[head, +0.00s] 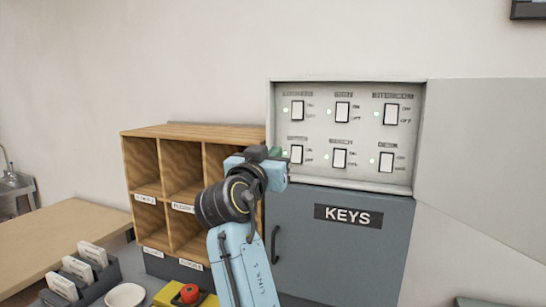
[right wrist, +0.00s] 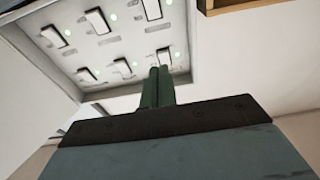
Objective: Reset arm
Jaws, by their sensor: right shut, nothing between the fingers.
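My right arm, light blue, rises from the bottom middle of the head view. Its right gripper (head: 276,153) is at the lower left of the open switch panel (head: 345,178), near the lower-left switch (head: 296,154). In the right wrist view the dark green fingers of the right gripper (right wrist: 157,80) are closed together and hold nothing. They point toward the panel (right wrist: 100,88), which has two rows of white rocker switches with lit green lights. Whether the fingertips touch the panel cannot be told. My left gripper is not in view.
A grey key cabinet (head: 340,250) marked KEYS is below the panel. The panel's door (head: 480,160) stands open to the right. A wooden pigeonhole shelf (head: 143,165) is left of my arm. A red button on a yellow box (head: 205,299), a white bowl (head: 125,295) and a card holder (head: 100,285) are in front.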

